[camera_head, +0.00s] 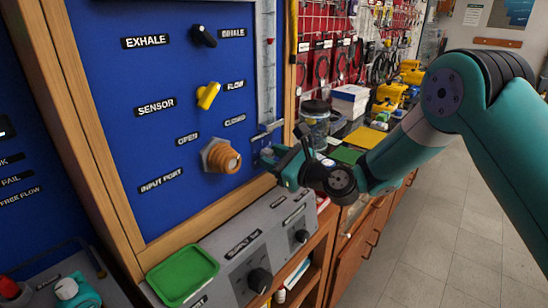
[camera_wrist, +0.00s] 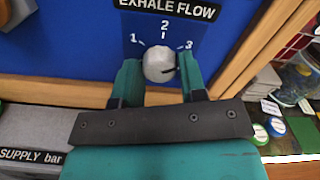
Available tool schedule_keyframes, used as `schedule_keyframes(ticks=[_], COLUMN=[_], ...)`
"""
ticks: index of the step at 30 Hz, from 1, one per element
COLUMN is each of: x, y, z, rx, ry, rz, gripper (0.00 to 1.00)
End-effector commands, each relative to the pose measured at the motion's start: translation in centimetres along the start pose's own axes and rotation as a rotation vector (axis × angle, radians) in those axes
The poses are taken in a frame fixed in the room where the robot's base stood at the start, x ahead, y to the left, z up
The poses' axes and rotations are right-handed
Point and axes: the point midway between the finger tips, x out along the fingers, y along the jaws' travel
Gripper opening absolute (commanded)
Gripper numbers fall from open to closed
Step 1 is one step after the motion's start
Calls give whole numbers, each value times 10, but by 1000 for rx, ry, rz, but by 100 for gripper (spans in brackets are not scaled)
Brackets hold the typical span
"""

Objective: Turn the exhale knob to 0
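The exhale knob (camera_wrist: 159,63), a round light-grey knob, sits on the blue panel under the label EXHALE FLOW in the wrist view. The marks 1, 2 and 3 stand left, above and right of it. A small dark mark shows on its right side, near the 3; no 0 mark is visible. My gripper (camera_wrist: 161,72) has one teal finger on each side of the knob, with hardly any gap; I cannot tell whether they press on it. In the head view my gripper (camera_head: 276,160) is close to the panel's right edge and hides the knob.
The blue panel (camera_head: 150,75) also carries a black knob (camera_head: 204,36), a yellow knob (camera_head: 208,95) and an orange port (camera_head: 221,156). Below is a grey box (camera_head: 225,255) with black knobs and a green tray (camera_head: 183,275). A jar (camera_head: 316,124) stands behind my gripper.

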Motion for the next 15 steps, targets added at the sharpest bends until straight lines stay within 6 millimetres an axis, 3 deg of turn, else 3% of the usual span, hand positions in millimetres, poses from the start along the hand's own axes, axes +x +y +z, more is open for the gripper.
schedule_keyframes(ticks=[1, 3, 15], x=[0, 0, 0], y=[0, 0, 0], z=[0, 0, -1], rx=[0, 0, -64], ry=[0, 0, -1], rz=[0, 0, -1], gripper=[27, 12, 12])
